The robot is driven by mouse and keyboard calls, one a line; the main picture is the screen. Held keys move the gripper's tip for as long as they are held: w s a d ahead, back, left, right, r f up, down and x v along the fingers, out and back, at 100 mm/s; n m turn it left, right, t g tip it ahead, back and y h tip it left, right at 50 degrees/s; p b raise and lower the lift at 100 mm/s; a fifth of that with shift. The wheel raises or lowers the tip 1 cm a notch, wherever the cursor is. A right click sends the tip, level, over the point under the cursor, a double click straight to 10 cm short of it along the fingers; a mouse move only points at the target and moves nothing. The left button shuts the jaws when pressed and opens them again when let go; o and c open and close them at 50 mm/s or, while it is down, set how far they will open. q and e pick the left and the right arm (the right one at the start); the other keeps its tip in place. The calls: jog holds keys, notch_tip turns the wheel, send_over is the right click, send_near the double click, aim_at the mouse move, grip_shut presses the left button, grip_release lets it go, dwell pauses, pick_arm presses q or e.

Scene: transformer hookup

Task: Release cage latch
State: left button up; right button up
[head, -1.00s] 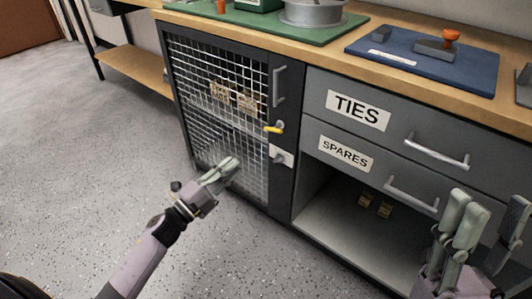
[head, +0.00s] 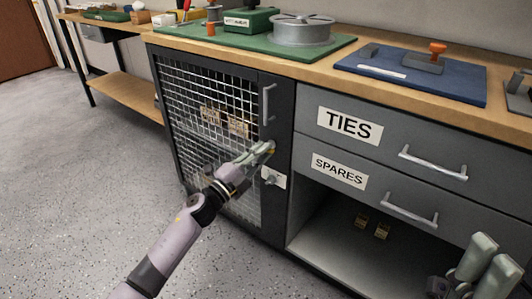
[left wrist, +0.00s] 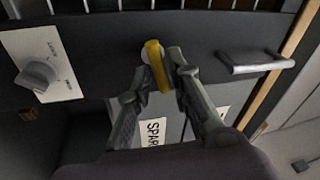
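The cage door (head: 205,125) is wire mesh in a dark frame and stands shut. Its yellow latch handle (left wrist: 156,66) lies across the frame, still level along the door's width. My left gripper (head: 268,148) is at the latch, and in the left wrist view its fingertips (left wrist: 160,68) lie on either side of the yellow handle, very close to it. Whether they press on it I cannot tell. In the head view the fingers hide most of the handle. My right gripper (head: 496,252) is open and empty at the lower right, partly cut off.
A white plate with a grey knob (left wrist: 36,75) sits below the latch, and a bar handle (left wrist: 256,64) above it. Drawers labelled TIES (head: 350,125) and SPARES (head: 340,171) are to the right, over an open shelf. Free floor (head: 90,180) lies to the left.

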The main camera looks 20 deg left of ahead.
pick_arm(q)
jog(key=shift+x, duration=1.05)
grip_shut()
